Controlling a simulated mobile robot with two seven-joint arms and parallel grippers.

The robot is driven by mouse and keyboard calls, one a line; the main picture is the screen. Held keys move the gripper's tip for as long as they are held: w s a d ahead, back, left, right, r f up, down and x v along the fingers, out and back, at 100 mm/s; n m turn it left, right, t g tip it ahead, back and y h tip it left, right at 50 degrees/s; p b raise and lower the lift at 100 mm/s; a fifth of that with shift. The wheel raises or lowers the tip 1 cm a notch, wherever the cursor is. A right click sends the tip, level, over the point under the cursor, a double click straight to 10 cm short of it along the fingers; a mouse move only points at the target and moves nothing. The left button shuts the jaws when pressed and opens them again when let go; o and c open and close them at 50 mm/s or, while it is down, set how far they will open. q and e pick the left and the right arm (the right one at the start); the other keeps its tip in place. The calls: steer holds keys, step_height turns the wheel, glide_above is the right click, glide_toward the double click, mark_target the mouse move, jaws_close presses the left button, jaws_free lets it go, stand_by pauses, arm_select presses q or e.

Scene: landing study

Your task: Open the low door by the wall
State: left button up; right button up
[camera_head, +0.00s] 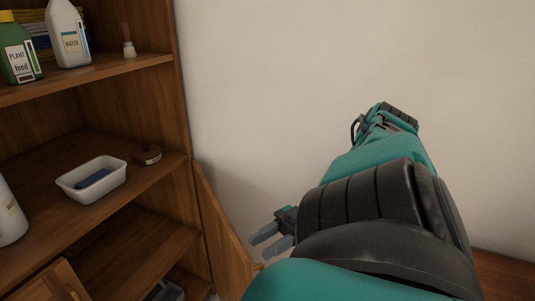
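The low wooden door (222,238) by the wall stands swung out from the right side of the cabinet, and the low compartment beside it is open to view. A small brass-coloured handle (258,266) shows at the door's near edge. My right gripper (260,244) is just right of the door, near the handle, with its two grey fingers apart and nothing seen between them. I cannot tell whether it touches the door. My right arm hides part of the area below. My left gripper is out of view.
The wooden cabinet (188,120) holds a white tub (91,188), a green plant feed bottle (18,62) and a white water bottle (70,38). Another low door (42,284) shows at bottom left. The pale wall (290,75) bounds the right side. A wooden surface (508,274) is at lower right.

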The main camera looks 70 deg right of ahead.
arm_select(q)
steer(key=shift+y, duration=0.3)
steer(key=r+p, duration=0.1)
steer(key=p, duration=0.1)
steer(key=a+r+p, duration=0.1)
steer(key=p, duration=0.1)
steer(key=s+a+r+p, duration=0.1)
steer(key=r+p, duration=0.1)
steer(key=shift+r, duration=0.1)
arm_select(e)
step_height(320, 180, up, 10)
steer(key=shift+c, duration=0.5)
